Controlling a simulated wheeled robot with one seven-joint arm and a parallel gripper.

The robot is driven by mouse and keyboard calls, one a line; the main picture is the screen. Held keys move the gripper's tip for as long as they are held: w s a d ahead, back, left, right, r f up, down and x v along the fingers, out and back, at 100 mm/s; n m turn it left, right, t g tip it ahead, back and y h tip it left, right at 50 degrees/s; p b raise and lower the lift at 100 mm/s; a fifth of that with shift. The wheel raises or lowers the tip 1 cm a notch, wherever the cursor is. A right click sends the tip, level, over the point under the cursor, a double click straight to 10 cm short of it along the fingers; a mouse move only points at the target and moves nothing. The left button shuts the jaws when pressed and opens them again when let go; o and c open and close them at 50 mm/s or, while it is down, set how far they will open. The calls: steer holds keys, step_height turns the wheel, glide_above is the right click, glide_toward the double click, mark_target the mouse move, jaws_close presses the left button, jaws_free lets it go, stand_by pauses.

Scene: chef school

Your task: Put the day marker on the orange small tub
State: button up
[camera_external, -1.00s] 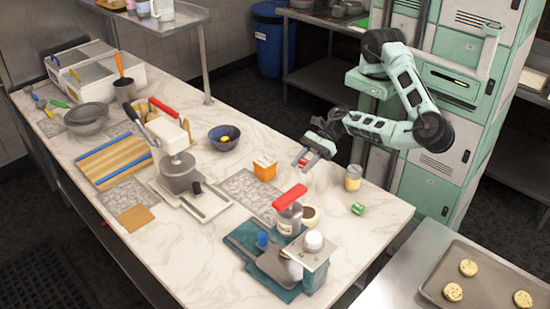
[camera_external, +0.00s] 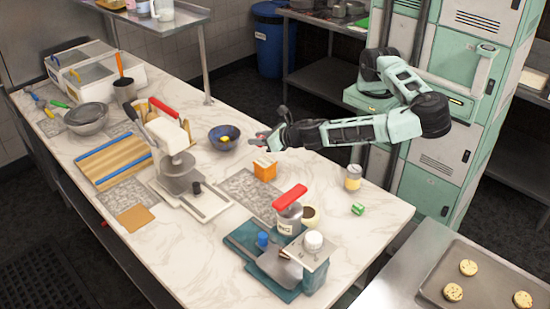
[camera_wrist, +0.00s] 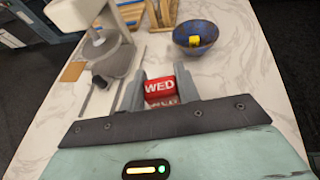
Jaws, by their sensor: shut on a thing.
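My gripper (camera_external: 262,139) is shut on the day marker, a small red block lettered WED in white. In the wrist view the day marker (camera_wrist: 160,86) sits between the two grey fingers. In the external view only a bit of red shows at the fingertips. The orange small tub (camera_external: 265,172) stands on the marble counter, with a pale top. My gripper is above and behind it in the external view, apart from it. The tub does not show in the wrist view.
A dark blue bowl (camera_external: 219,146) with a yellow item stands left of my gripper. A red-topped jar, a can (camera_external: 353,178) and a green item (camera_external: 358,209) are toward the right.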

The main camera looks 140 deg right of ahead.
mark_target(264, 161)
steer(key=f+m+g, duration=0.1)
steer(key=f, duration=0.1)
steer(key=s+f+g+p, duration=0.1)
steer(key=f, duration=0.2)
steer(key=f+m+g+p, duration=0.1)
steer(key=f, duration=0.2)
steer(key=shift+s+d+m, duration=0.1)
steer(key=shift+s+m, duration=0.2)
steer(key=shift+s, duration=0.1)
steer(key=o, duration=1)
steer(key=shift+c, duration=0.2)
steer(key=b+v, duration=0.3)
steer(key=v, duration=0.9)
steer(key=shift+b, duration=0.3)
